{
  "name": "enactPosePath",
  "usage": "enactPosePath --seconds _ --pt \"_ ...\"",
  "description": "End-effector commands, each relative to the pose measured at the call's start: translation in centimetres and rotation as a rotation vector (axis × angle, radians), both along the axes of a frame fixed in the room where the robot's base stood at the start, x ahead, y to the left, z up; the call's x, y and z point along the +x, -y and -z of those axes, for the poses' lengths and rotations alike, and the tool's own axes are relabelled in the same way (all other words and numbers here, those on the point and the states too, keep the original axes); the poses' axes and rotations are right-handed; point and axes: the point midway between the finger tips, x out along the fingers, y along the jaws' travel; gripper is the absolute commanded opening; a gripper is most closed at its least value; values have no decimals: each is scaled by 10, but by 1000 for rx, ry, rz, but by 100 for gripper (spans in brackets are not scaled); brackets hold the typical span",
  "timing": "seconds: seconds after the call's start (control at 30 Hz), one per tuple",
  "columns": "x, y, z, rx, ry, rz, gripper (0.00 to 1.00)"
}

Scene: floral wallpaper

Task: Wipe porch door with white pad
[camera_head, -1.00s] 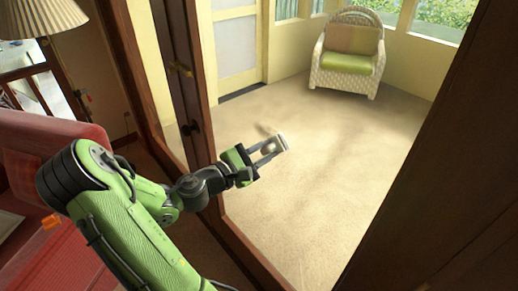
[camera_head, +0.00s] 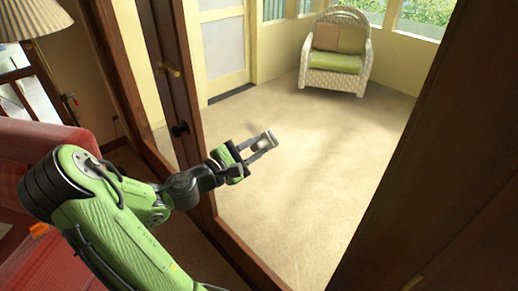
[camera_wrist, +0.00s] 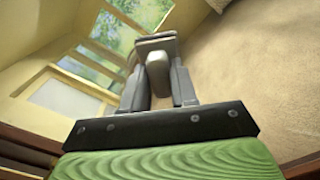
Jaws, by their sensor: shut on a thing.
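My gripper (camera_head: 262,145) is shut on a small pale pad (camera_head: 269,138) and holds it off the floor. The wrist view shows the pad (camera_wrist: 157,68) between the two grey fingers, with a pale bar across their tips. The porch door, with a brown wooden frame (camera_head: 195,110), a dark knob and a brass catch, stands left of my gripper. My gripper reaches past its edge over the bright porch floor. I cannot tell whether glass lies there or whether the pad touches anything.
A white wicker chair (camera_head: 335,55) with a green cushion stands at the back of the porch. A pale door (camera_head: 225,45) is in the far wall. A dark wooden panel (camera_head: 445,160) fills the right. A red sofa (camera_head: 40,145) and a lamp (camera_head: 32,18) are at left.

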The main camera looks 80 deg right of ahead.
Motion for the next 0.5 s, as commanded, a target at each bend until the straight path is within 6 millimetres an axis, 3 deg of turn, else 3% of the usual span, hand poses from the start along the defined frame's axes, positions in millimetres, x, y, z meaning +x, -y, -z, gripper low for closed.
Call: enactPosePath --seconds 0.5 --pt "29 24 -1 -2 1 -1 3"
